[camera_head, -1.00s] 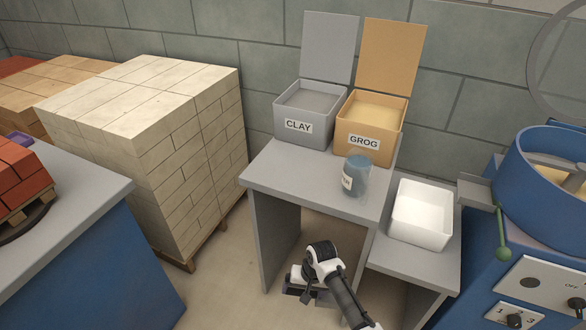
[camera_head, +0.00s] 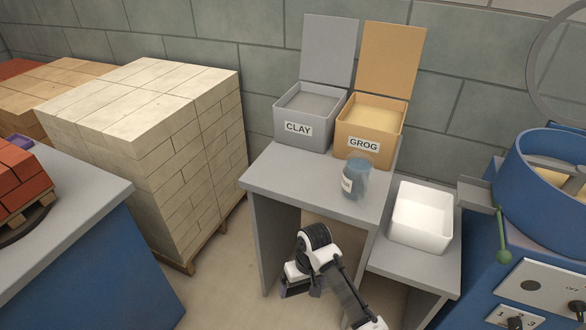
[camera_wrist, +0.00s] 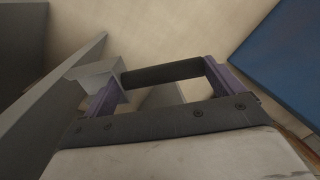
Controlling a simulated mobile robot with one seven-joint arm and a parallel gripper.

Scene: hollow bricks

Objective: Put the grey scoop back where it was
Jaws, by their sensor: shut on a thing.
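My gripper (camera_wrist: 162,73) shows in the wrist view, with two purple-grey fingers closed on the ends of a dark bar, which I take as the handle of the grey scoop (camera_wrist: 160,74). The grey CLAY bin (camera_head: 297,129) and orange GROG bin (camera_head: 362,144) stand open on the table, lids up, with material inside.
A bluish labelled jar (camera_head: 358,178) stands on the grey table (camera_head: 290,185) before the GROG bin. A white tub (camera_head: 421,218) sits on a lower stand at right, beside a blue machine (camera_head: 545,180). Pale bricks (camera_head: 150,110) are stacked at left, beyond a blue-sided bench (camera_head: 95,275).

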